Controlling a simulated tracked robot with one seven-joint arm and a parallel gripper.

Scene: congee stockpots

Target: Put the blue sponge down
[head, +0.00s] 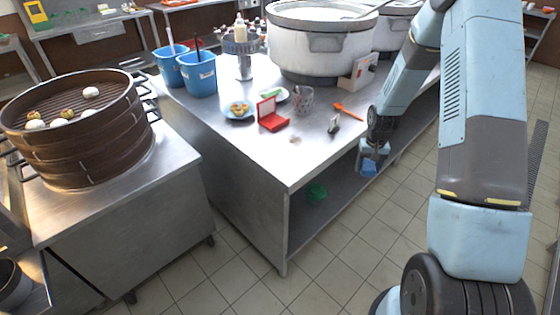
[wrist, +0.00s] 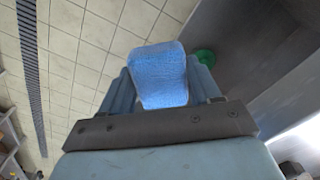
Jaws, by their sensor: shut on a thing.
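The blue sponge (wrist: 160,76) is between the two fingers of my gripper (wrist: 160,88) in the wrist view, and the gripper is shut on it. In the head view the sponge (head: 369,168) shows small below my gripper (head: 371,158), beside the open side of the steel table (head: 230,130). The sponge hangs at about the height of the lower shelf (head: 335,190). Floor tiles show behind it in the wrist view. I cannot tell whether it touches the shelf edge.
A green object (head: 316,192) lies on the lower shelf and also shows in the wrist view (wrist: 204,57). The tabletop holds a large pot (head: 320,50), blue buckets (head: 197,75), a red box (head: 271,122) and an orange utensil (head: 348,111). A bamboo steamer (head: 85,150) stands left.

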